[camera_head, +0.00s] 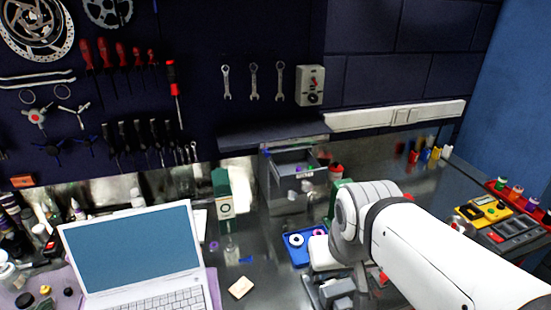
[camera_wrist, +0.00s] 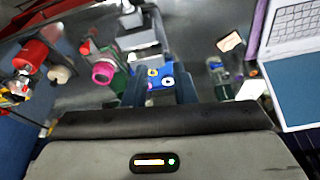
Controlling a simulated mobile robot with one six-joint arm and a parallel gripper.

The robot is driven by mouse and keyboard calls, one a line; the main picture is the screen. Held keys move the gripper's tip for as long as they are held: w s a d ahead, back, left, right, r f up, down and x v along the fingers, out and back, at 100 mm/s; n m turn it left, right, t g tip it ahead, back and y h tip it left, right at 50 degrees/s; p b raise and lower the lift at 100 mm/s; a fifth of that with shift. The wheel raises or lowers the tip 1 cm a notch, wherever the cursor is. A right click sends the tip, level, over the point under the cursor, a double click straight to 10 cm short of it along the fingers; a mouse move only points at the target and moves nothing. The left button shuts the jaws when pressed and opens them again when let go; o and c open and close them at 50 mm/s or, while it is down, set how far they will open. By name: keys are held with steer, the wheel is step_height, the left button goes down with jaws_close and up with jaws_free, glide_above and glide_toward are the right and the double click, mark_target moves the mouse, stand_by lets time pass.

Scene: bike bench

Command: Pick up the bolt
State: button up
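I cannot pick out a bolt in either view. A blue tray (camera_head: 302,261) with a white ring and a small purple-and-white ring lies on the bench, left of my arm in the head view. In the wrist view the blue tray (camera_wrist: 156,84) shows between the two dark fingers of my gripper (camera_wrist: 161,88), with a yellowish ring and a white ring on it. The fingers are apart and nothing shows held between them. In the head view my white arm hides the gripper and part of the bench.
An open laptop (camera_head: 130,250) stands at the left. A green-and-white box (camera_head: 223,194), a clear bottle (camera_head: 232,249) and a beige block (camera_head: 241,287) stand left of the tray. A grey vise-like object (camera_head: 338,290) is near its front. A yellow tray (camera_head: 483,212) is at the right.

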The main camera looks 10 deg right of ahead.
steer(key=t+b, duration=0.1)
steer(key=b, duration=0.5)
glide_toward(299, 169)
steer(key=w+f, duration=0.1)
steer(key=shift+n, duration=0.3)
steer(key=p+x, duration=0.1)
steer(key=x, duration=0.6)
steer(key=shift+w+f+p, duration=0.15)
steer(key=shift+f+p, duration=0.05)
steer(key=shift+p, duration=0.1)
jaws_close()
